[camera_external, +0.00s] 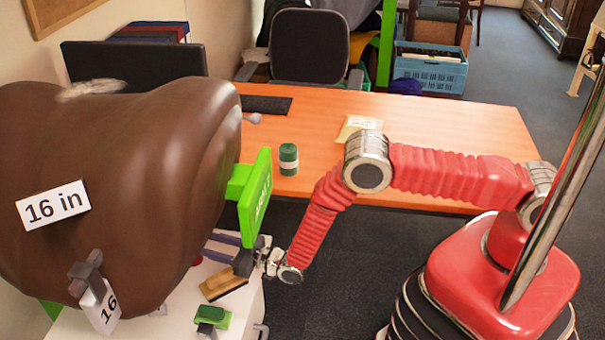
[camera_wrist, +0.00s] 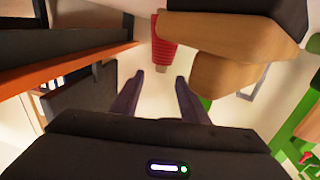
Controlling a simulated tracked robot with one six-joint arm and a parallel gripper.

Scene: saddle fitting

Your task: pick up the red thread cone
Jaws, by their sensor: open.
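The red thread cone (camera_wrist: 164,42) shows in the wrist view, upper middle, with a pale tip end towards my fingers. In the external view only a small red patch (camera_external: 197,261), probably the cone, shows on the white bench below the saddle; the rest is hidden. My gripper (camera_wrist: 159,76) is open, its two dark fingers apart with nothing between them. The cone lies just beyond the fingertips, roughly in line with the gap. In the external view my gripper (camera_external: 250,262) is low over the white bench, right of the red patch.
A wooden block with a dark part (camera_wrist: 235,40) lies close right of the cone; a similar block (camera_external: 225,282) shows on the bench. The big brown saddle (camera_external: 120,170) and a green plate (camera_external: 256,200) stand above. A green-topped item (camera_external: 212,318) is near the front.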

